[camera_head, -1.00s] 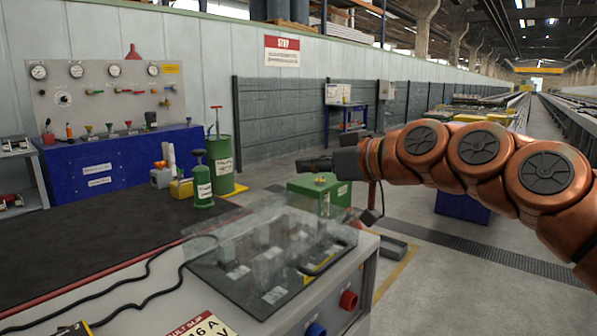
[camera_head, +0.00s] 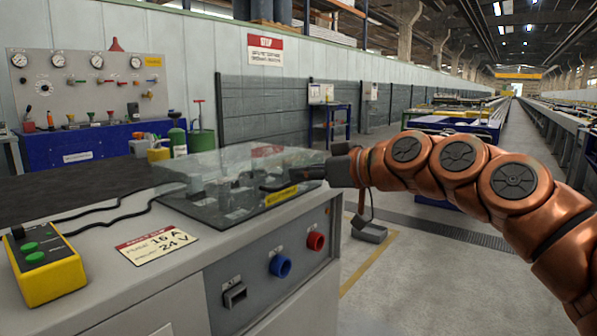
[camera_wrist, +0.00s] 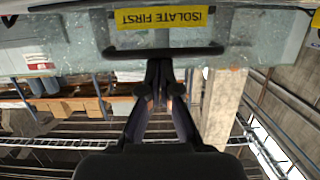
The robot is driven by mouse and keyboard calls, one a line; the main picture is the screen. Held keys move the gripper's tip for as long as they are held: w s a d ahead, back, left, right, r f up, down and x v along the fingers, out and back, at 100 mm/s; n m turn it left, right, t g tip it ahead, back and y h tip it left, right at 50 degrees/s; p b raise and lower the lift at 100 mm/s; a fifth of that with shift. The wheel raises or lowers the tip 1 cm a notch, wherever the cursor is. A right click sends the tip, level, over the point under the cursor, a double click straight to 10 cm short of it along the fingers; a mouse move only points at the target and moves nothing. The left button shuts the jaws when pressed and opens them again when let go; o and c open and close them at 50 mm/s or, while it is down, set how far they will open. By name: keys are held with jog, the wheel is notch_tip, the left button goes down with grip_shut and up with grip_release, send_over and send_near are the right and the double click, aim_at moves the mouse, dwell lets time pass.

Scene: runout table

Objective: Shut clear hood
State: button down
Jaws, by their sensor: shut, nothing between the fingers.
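The clear hood (camera_head: 215,165) is a see-through box over a dark panel on the grey cabinet's top. Its dark bar handle (camera_wrist: 205,51) and yellow "ISOLATE FIRST" label (camera_wrist: 162,18) show upside down in the wrist view. The label (camera_head: 282,196) is also on the hood's front right in the head view. My gripper (camera_wrist: 160,65) is shut and empty, its fingertips at the handle's middle. I cannot tell whether they touch it. In the head view my gripper (camera_head: 285,183) reaches the hood's right side. How far the hood is tilted is unclear.
The grey cabinet (camera_head: 180,250) has a blue knob (camera_head: 280,266) and a red knob (camera_head: 316,241) on its front. A yellow control box (camera_head: 45,270) stands on it at left, with a black cable behind. Green canisters (camera_head: 201,140) stand behind. The floor at right is open.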

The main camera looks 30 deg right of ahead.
jog(key=shift+s+a+f+b, duration=0.15)
jog(key=shift+f+b, duration=0.15)
jog(key=shift+f, duration=0.5)
jog(key=shift+a+f+b, duration=0.15)
jog(key=shift+f+b, duration=0.15)
jog(key=shift+f, duration=0.65)
notch_tip(320, 180, up, 12)
send_over(280, 193)
jog(key=s+d, duration=0.3)
jog(key=s, duration=0.1)
jog(key=shift+s+a+r+t, duration=0.2)
jog(key=shift+r+t, duration=0.1)
jog(key=shift+r, duration=0.25)
